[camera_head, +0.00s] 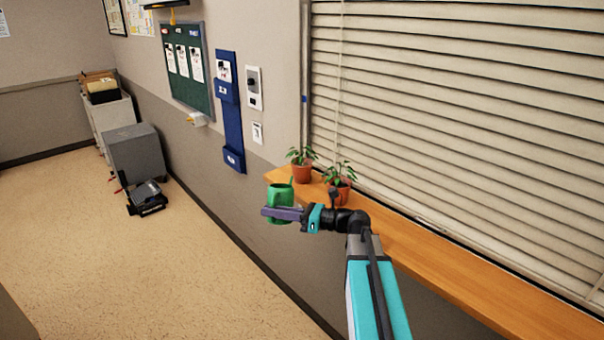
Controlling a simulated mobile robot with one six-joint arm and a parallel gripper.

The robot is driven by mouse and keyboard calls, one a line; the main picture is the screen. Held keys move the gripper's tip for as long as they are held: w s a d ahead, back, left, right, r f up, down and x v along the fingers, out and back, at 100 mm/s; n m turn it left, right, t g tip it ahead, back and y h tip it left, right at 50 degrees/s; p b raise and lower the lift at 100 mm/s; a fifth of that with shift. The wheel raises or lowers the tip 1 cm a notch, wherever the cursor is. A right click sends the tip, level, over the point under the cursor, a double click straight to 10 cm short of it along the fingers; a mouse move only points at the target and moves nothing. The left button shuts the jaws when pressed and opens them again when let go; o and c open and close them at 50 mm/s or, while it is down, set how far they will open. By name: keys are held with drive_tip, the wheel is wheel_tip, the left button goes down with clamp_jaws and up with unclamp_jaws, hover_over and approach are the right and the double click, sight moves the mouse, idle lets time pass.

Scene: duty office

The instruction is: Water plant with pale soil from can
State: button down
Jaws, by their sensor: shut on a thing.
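Two potted plants in terracotta pots stand on the wooden sill at its far left end: the left plant (301,166) and the right plant (341,184). The soil in both pots is too small to judge for colour. My gripper (284,214) is shut on the green watering can (279,191). It holds the can upright in the air, in front of and to the left of the plants. My arm partly covers the sill below the right plant, and the gripper hides part of the can.
The wooden sill (470,278) runs along the window blinds (460,130) and is bare to the right. A blue wall rack (232,125) and green board (187,68) hang on the wall. Grey cabinets (135,152) and a black cart (146,198) stand on the floor at left.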

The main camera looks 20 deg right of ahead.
drive_tip(key=shift+w+d+r+p, duration=0.2)
drive_tip(key=shift+w+d+r, duration=0.55)
drive_tip(key=shift+r, duration=0.65)
drive_tip(key=shift+w+d+r+p, duration=0.15)
drive_tip(key=shift+w+d+r, duration=0.35)
drive_tip(key=shift+d+r, duration=0.7)
drive_tip(key=shift+w+d+r+p, duration=0.2)
drive_tip(key=shift+w+d+r, duration=0.45)
drive_tip(key=shift+r, duration=0.9)
idle(0.3)
drive_tip(key=shift+w+d+r+m, duration=0.2)
drive_tip(key=shift+w+m, duration=0.1)
idle(3.2)
